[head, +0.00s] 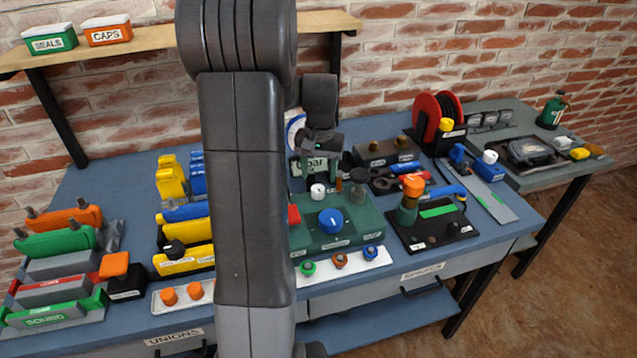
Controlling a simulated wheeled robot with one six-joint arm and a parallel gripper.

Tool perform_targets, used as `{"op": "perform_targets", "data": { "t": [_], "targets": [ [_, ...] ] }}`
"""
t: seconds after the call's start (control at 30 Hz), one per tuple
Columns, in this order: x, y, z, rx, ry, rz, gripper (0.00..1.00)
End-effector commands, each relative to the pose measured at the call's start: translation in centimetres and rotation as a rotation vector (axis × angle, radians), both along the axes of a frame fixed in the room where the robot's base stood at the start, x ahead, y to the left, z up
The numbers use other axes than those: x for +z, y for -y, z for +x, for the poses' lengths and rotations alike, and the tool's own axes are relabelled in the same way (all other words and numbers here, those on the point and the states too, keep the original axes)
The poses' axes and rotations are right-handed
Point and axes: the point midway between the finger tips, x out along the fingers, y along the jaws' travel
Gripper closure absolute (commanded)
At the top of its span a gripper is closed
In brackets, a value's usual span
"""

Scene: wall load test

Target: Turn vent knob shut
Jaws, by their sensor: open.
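A green test box (350,232) stands on the blue bench, right of my arm. A large blue knob (331,221) with a pale pointer mark sits on its top. A smaller white knob (318,190) stands behind the blue one. The labels are too small to read, so I cannot tell which is the vent knob. A round gauge (294,126) marked "bar" is partly hidden behind my gripper. My gripper (320,168) is open, pointing down above the back of the green box, apart from both knobs. My arm hides the box's left part.
A white strip (345,261) with green, orange and blue caps lies in front of the box. Yellow blocks (180,262) stand left of my arm. A shelf (150,38) hangs behind.

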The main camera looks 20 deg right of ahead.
Motion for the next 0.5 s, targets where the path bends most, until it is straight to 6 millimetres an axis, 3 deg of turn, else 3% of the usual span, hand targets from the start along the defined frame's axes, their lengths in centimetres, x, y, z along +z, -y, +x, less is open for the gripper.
{"op": "perform_targets", "data": {
  "t": [0.2, 0.5],
  "targets": [
    [5.1, 0.1, 0.0, -0.001, 0.004, -0.001, 0.46],
    [8.4, 0.2, -0.1, -0.001, 0.001, -0.001, 0.46]
  ]
}}
